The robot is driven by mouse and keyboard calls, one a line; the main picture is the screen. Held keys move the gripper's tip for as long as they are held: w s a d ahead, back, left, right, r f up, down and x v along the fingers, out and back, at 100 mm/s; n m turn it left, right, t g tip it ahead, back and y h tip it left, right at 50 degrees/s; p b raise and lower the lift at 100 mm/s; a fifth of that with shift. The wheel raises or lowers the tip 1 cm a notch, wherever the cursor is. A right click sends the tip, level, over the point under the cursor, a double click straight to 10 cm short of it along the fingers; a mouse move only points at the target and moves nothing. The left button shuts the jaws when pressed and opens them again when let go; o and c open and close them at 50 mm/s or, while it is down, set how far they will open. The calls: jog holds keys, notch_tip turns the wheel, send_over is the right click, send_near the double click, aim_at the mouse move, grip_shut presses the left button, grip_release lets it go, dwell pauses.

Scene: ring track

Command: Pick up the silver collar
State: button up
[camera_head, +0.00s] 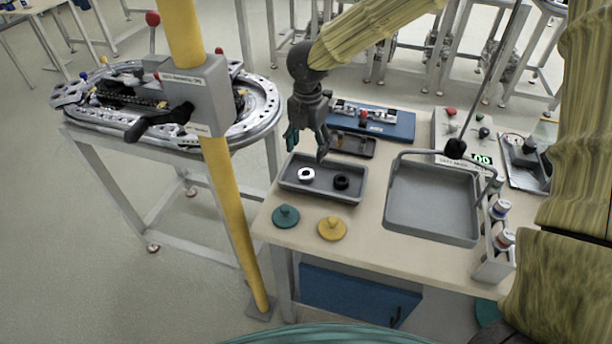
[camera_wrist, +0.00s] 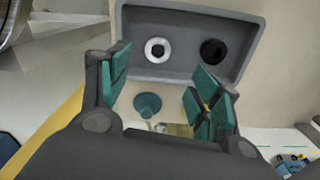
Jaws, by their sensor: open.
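The silver collar (camera_head: 306,174) is a small pale ring lying in the left part of a grey tray (camera_head: 324,195) on the table. In the wrist view the silver collar (camera_wrist: 158,50) shows near the tray's near wall, left of a black collar (camera_wrist: 213,52). My gripper (camera_head: 307,152) is above the tray's back-left side, pointing down, open and empty. In the wrist view its teal-padded fingers (camera_wrist: 160,90) are spread wide, and the silver collar lies beyond them, apart from both.
A teal knobbed disc (camera_head: 286,216) and a yellow one (camera_head: 332,228) lie in front of the tray. A larger grey bin (camera_head: 433,236) stands to the right. A blue fixture (camera_head: 385,124) is behind. A yellow post (camera_head: 236,215) rises left of the table.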

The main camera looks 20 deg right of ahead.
aim_at(306, 174)
jog(key=f, duration=0.3)
jog(key=shift+a+f, duration=0.2)
jog(key=shift+f, duration=0.1)
jog(key=shift+w+f+p, duration=0.15)
jog(key=shift+f+p, duration=0.65)
jog(key=shift+f, duration=2.3)
jog(key=shift+c, duration=0.5)
jog(key=c, duration=1.1)
jog(key=shift+c, duration=0.2)
jog(key=shift+r, duration=0.15)
